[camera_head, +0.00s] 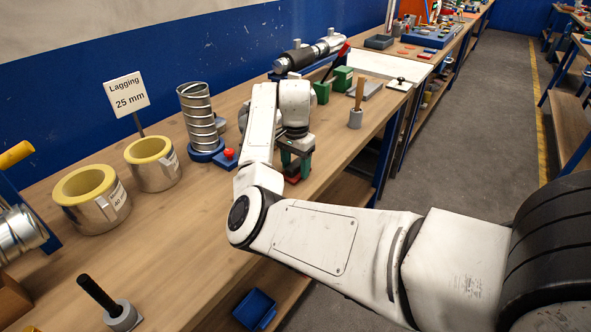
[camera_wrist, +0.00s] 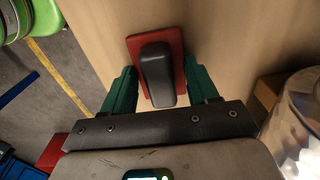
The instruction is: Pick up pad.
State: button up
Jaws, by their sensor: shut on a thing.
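The pad (camera_wrist: 175,42) has a flat red base with a rounded black grip (camera_wrist: 156,72) on top. In the wrist view it sits between the two green fingers of my gripper (camera_wrist: 160,76), which is shut on it. In the head view my gripper (camera_head: 296,160) points down near the front edge of the workbench, right of the spiral duct. A red and black bit of the pad (camera_head: 292,179) shows under the fingers. Whether the pad touches the bench top cannot be told.
The spiral duct (camera_head: 198,118) stands on a blue base, with a red-knobbed blue piece (camera_head: 229,156) beside it. Two lagging rings (camera_head: 92,200) stand at left by a sign (camera_head: 126,94). A grey holder with a wooden handle (camera_head: 356,117) stands to the right. Bare bench lies in front.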

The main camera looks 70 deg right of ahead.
aim_at(296, 163)
jog(key=shift+r, duration=0.5)
notch_tip(296, 163, up, 2)
jog(key=shift+r+b, duration=0.1)
jog(key=shift+b, duration=0.3)
jog(key=s+a+r+p, duration=0.2)
jog(key=s+a+r, duration=0.4)
jog(key=s+r, duration=0.3)
jog(key=s, duration=0.3)
jog(key=shift+s+a+r, duration=0.15)
jog(key=shift+a+r, duration=0.2)
jog(key=shift+r, duration=0.05)
